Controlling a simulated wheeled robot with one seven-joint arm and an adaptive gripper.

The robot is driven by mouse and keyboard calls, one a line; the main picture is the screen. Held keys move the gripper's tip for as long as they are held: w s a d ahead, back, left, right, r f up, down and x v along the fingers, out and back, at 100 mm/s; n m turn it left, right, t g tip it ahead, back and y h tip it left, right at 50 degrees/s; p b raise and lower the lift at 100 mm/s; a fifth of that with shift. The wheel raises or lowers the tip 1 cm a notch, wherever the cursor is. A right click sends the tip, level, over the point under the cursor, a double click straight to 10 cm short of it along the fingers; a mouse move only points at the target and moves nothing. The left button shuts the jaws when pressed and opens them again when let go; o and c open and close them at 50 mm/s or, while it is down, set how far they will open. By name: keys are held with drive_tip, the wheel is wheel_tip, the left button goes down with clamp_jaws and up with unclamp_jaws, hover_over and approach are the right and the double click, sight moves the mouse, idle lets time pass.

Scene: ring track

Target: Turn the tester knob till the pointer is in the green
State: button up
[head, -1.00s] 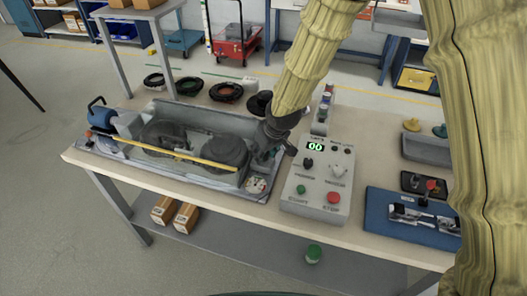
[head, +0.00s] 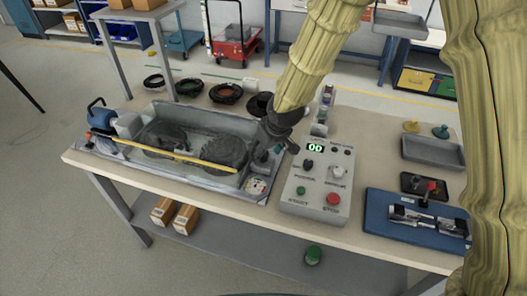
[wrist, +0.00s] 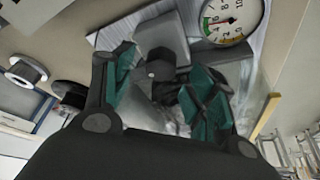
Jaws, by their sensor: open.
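The tester is a grey-blue tub (head: 215,115) on the table, with a round white gauge (head: 256,187) at its front right corner. A grey block with a small dark round part, perhaps the knob (wrist: 153,70), shows between my fingers. My gripper (head: 283,149) is above the tub's right end, and in the wrist view (wrist: 160,72) its teal-padded fingers stand apart. I cannot tell if they touch anything.
A control box (head: 317,182) with a lit display, knobs and buttons stands right of the tub. A yellow bar (head: 165,150) lies across the tub. A blue fixture (head: 415,216) and grey tray (head: 432,152) are farther right. Dark coils (head: 225,92) lie behind the tub.

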drive_tip(key=v, duration=0.6)
drive_tip(key=shift+r, duration=0.15)
idle(0.4)
